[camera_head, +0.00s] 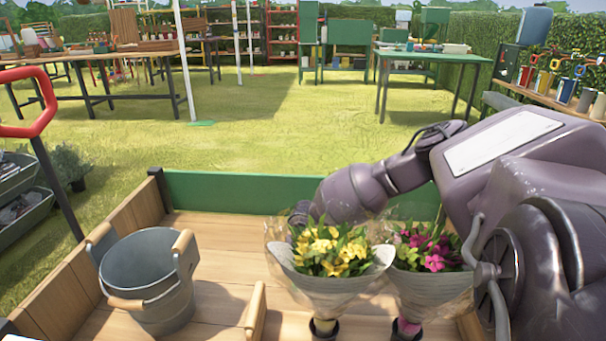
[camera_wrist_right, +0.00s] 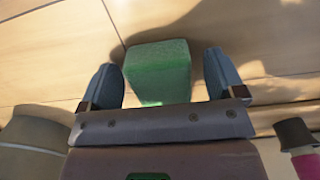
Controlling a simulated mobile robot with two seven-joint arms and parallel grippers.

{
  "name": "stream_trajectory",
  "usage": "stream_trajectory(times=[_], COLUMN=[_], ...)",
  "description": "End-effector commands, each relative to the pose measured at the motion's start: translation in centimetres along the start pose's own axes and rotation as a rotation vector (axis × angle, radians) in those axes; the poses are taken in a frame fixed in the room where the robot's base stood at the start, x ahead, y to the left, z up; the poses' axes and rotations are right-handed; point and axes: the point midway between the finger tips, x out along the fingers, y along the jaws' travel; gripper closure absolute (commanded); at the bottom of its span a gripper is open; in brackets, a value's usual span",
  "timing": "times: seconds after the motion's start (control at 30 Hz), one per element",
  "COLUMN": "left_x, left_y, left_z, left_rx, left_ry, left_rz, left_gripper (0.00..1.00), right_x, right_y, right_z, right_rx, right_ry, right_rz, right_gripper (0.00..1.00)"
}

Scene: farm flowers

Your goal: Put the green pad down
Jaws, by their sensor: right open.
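The green pad (camera_wrist_right: 158,76) shows in the right wrist view as a green block on or just above light wooden boards. My right gripper (camera_wrist_right: 161,62) is open, with one finger on each side of the pad and a gap showing on both sides. Whether the pad touches the boards is hard to tell. In the head view my right arm comes in from the right and reaches down behind the bouquets, so its gripper and the pad are hidden there. My left gripper is not in view.
A yellow bouquet (camera_head: 332,252) and a pink bouquet (camera_head: 430,256) stand in the wooden cart (camera_head: 222,232), close to my right arm. A grey bucket (camera_head: 150,272) stands at left. A green end board (camera_head: 235,193) closes the far side. Boards between bucket and bouquets are mostly clear.

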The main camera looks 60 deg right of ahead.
Motion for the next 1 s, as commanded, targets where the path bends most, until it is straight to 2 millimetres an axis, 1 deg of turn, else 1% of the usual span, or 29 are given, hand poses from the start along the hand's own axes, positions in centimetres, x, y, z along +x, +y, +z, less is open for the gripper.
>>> stream_trajectory(times=[0.03,0.3,0.33,0.4,0.6,0.67,0.73,0.87,1.0], left_x=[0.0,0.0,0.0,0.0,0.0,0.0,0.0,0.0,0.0], left_y=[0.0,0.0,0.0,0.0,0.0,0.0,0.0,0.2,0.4], left_z=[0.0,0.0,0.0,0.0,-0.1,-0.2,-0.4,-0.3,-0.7], left_rx=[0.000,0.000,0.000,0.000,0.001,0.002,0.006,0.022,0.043], left_ry=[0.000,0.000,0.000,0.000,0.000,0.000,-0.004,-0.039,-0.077], left_rz=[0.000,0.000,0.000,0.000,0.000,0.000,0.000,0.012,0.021], left_gripper=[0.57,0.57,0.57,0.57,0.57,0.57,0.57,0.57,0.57], right_x=[0.0,0.0,0.0,0.0,-0.2,-0.5,-1.3,-3.7,-7.4], right_y=[0.0,0.0,0.0,0.0,0.0,0.0,0.1,0.2,0.3], right_z=[0.0,0.0,0.0,0.0,0.0,0.0,0.1,0.1,0.2], right_rx=[0.000,0.000,0.000,0.000,0.000,0.000,0.000,-0.001,0.000], right_ry=[0.000,0.000,0.000,0.000,0.000,-0.001,-0.002,-0.006,-0.008], right_rz=[0.000,-0.001,-0.001,-0.001,0.000,0.000,0.002,0.008,0.013], right_gripper=[0.16,0.58,0.62,0.68,0.68,0.68,0.68,0.68,0.68])
